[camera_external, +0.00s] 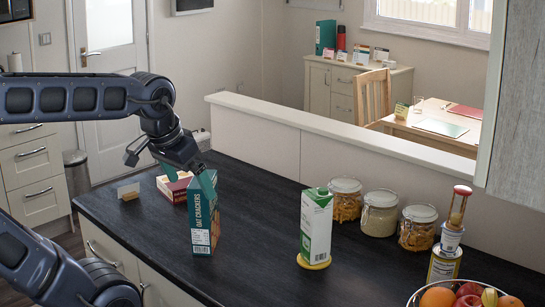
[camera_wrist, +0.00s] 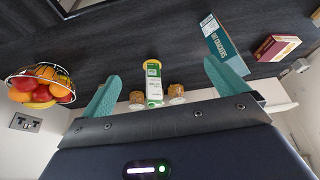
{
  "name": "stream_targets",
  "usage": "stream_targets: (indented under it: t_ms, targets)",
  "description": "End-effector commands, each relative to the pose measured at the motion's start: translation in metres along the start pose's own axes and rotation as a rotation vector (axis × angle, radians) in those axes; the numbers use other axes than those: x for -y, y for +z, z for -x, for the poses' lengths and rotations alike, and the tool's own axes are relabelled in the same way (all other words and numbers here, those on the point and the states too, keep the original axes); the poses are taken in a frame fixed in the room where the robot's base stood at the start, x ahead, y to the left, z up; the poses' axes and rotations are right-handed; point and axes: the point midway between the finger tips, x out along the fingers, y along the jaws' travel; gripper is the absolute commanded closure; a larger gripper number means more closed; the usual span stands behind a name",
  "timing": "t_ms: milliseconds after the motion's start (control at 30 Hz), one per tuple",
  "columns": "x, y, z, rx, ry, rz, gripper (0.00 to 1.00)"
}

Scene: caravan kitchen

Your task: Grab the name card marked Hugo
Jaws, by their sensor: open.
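A small pale card in a wooden holder (camera_external: 128,191) stands at the left end of the dark counter in the external view. Its writing is too small to read, so I cannot tell whether it says Hugo. My gripper (camera_external: 189,177) is open, with teal fingers, to the right of this card and higher up. It appears close to the top of the oat crackers box (camera_external: 204,222); I cannot tell whether they touch. In the wrist view my gripper (camera_wrist: 160,70) has nothing between its fingers. A small pale thing cut off at that view's right edge may be the card.
A red box (camera_external: 175,188) stands between the card and the crackers box. More small cards (camera_external: 361,54) stand on the back sideboard.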

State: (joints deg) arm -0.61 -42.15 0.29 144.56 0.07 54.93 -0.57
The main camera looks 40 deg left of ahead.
Motion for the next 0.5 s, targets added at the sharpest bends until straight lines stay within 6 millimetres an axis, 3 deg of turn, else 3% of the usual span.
stream_targets:
  t_ms: [267, 500]
  targets:
    - [0.037, -0.06, -0.006, 0.053, -0.035, 0.175, 0.02]
    - [0.088, -0.113, -0.021, 0.099, -0.07, 0.353, 0.02]
